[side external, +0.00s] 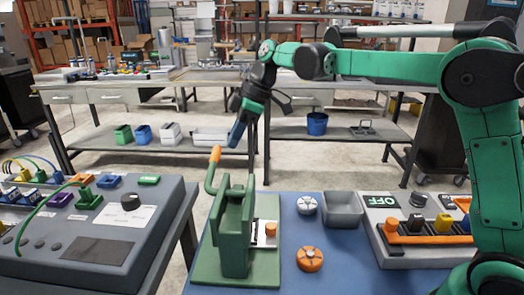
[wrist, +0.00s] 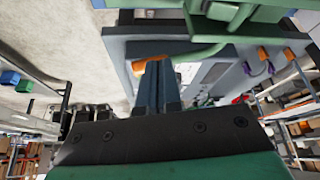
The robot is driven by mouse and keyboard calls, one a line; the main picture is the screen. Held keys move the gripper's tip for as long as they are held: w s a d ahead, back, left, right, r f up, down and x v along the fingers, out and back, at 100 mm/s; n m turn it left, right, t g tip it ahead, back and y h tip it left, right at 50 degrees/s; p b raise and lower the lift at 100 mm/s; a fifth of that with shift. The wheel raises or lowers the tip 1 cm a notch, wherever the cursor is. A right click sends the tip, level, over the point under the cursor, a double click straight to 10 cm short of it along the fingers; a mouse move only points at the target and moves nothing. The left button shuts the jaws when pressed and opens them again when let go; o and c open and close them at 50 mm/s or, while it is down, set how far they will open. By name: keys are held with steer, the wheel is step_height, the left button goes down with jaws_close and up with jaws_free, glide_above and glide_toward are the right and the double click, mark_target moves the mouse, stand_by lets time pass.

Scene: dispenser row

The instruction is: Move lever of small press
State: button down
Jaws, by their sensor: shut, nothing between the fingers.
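The small press (side external: 236,235) is a green upright frame on a green base plate at the front of the blue table. Its bent green lever (side external: 209,178) rises from the left side and ends in an orange tip (side external: 215,154). My gripper (side external: 236,136) is shut and empty, with blue fingers pointing down, just above and to the right of the orange tip. In the wrist view, my shut fingers (wrist: 155,70) stand in front of the orange tip (wrist: 139,66) and partly hide it. I cannot tell whether they touch. The green lever rod (wrist: 198,53) runs right from there.
A switch box (side external: 418,240) sits farther right. A grey control console (side external: 100,230) stands left, across a gap. Workbenches (side external: 220,85) are behind.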

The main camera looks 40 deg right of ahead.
steer(key=v, duration=0.5)
steer(key=shift+d+r, duration=0.1)
steer(key=shift+r, duration=0.2)
steer(key=s+f+m+t+h, duration=0.2)
steer(key=s+f+m, duration=0.3)
steer(key=s, duration=0.3)
steer(key=s+f+m+t+h, duration=0.2)
steer(key=s+f+m, duration=0.3)
steer(key=s, duration=0.3)
steer(key=shift+d+m, duration=0.2)
steer(key=shift+m, duration=0.6)
steer(key=c, duration=1.5)
jaws_free()
